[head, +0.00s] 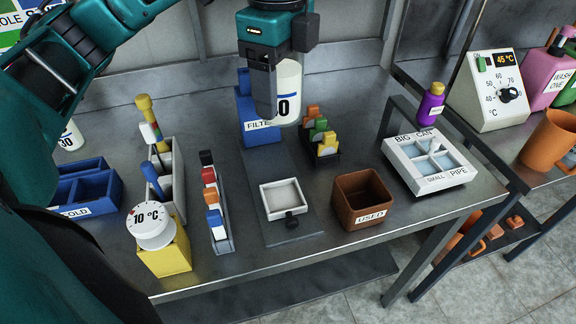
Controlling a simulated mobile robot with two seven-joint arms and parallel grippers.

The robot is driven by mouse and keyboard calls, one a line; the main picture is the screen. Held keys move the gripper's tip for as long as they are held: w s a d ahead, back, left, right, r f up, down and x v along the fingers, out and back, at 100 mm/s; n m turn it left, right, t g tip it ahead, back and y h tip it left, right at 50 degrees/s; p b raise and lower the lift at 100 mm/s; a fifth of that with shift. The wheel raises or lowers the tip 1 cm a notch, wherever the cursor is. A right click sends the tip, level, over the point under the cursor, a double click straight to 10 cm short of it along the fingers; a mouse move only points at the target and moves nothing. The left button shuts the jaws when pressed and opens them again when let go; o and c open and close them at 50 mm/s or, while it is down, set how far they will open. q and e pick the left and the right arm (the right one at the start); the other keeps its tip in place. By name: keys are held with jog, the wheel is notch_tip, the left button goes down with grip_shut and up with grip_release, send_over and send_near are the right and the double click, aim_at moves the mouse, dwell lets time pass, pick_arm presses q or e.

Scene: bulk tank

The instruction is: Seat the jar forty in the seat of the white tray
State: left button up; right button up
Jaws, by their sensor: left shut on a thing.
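My left gripper (276,100) hangs above the back middle of the steel table, shut on a white jar (289,92). A finger covers part of the jar's label; a zero shows, and the first digit is partly hidden. The jar is upright, in front of the blue filter box. A small square white tray (268,210) with a pale inside and a dark knob at its front sits on a grey plate, below and apart from the jar. Another white jar (71,137) stands at the far left, partly hidden by my arm. My right gripper is out of view.
A blue filter box (261,135) and a rack of coloured tabs (320,145) stand near the held jar. A brown used bin (361,214) is right of the tray. A white box marked big can and small pipe (455,178) is farther right. A yellow dial block (166,255) is front left.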

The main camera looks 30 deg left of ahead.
pick_arm(q)
notch_tip(320, 180, down, 16)
jog(key=b, duration=0.5)
jog(key=shift+r, duration=0.15)
jog(key=shift+f, duration=0.3)
notch_tip(320, 180, down, 4)
jog(key=shift+r+b, duration=0.25)
jog(key=shift+b, duration=0.4)
jog(key=o, duration=1.3)
jog(key=shift+f, duration=0.1)
